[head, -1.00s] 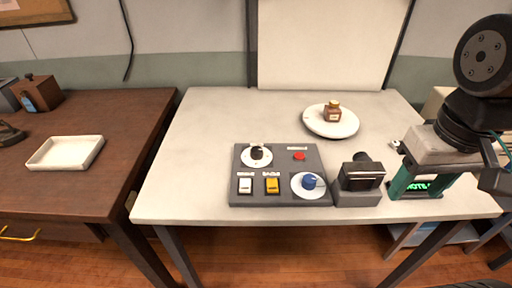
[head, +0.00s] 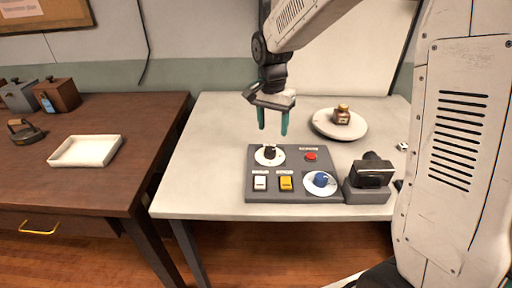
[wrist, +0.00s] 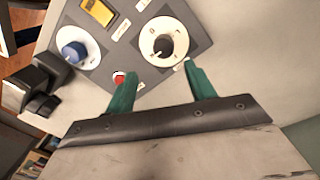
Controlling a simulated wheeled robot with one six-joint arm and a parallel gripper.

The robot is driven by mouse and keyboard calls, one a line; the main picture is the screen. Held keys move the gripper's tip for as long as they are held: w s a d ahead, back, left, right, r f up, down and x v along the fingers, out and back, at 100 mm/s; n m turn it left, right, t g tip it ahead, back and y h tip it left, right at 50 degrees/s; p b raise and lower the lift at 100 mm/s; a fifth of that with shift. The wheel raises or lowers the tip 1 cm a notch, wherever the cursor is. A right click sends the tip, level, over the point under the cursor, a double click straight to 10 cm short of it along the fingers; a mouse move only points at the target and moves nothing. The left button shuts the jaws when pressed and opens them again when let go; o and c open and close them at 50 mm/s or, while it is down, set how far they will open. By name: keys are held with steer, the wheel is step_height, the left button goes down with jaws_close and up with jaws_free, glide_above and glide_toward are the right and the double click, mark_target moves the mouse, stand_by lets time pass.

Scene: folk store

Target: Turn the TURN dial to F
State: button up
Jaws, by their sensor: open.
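A grey control panel (head: 295,158) lies on the light table. At its back left is a dial with a black knob (head: 269,152) on a white disc; in the wrist view the black knob (wrist: 163,46) has small marks around it, too small to read. At the front right is a blue knob (head: 320,179) on a white disc, also in the wrist view (wrist: 73,52). I cannot read which dial is labelled TURN. My gripper (head: 272,125) has two teal fingers, open and empty, pointing down above the panel's back left, near the black knob and apart from it.
The panel also has a red button (head: 311,156), a white switch (head: 260,183) and a yellow switch (head: 286,183). A black device (head: 371,175) stands right of the panel. A round plate (head: 325,127) with a small brown jar (head: 341,114) is behind. The table's left part is clear.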

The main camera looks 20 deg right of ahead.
mark_target(270, 150)
steer(key=shift+m, duration=0.3)
steer(key=shift+a+f, duration=0.2)
steer(key=shift+a, duration=0.05)
steer(key=f, duration=0.7)
steer(key=shift+s+f, duration=0.2)
